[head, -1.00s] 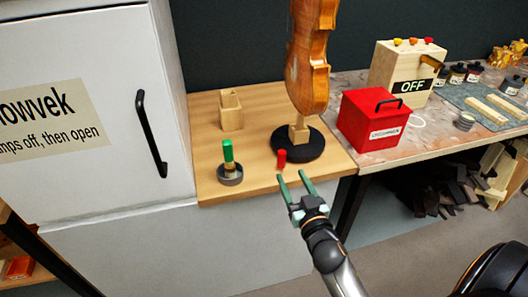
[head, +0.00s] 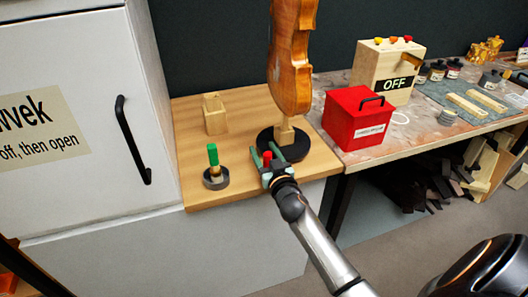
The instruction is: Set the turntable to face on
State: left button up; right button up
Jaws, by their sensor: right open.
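The turntable (head: 299,150) is a black round disc on the wooden bench top. A violin body (head: 291,60) stands upright on it on a wooden block (head: 287,132), turned partly sideways to me. A short red peg (head: 267,157) stands at the turntable's front edge. My right gripper (head: 263,149) is open, with its green fingers pointing at the turntable and appearing to lie on either side of the red peg. I cannot tell whether a finger touches the peg. My left gripper is not in view.
A green-handled brush or tool stands in a grey dish (head: 216,180) to the left. A wooden block holder (head: 214,115) is behind it. A red box (head: 357,118) and a wooden box marked OFF (head: 388,72) stand right. A white cabinet (head: 75,110) borders the bench left.

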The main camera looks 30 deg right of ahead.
jog(key=shift+c, duration=0.2)
grip_shut()
dwell(0.3)
dwell(0.9)
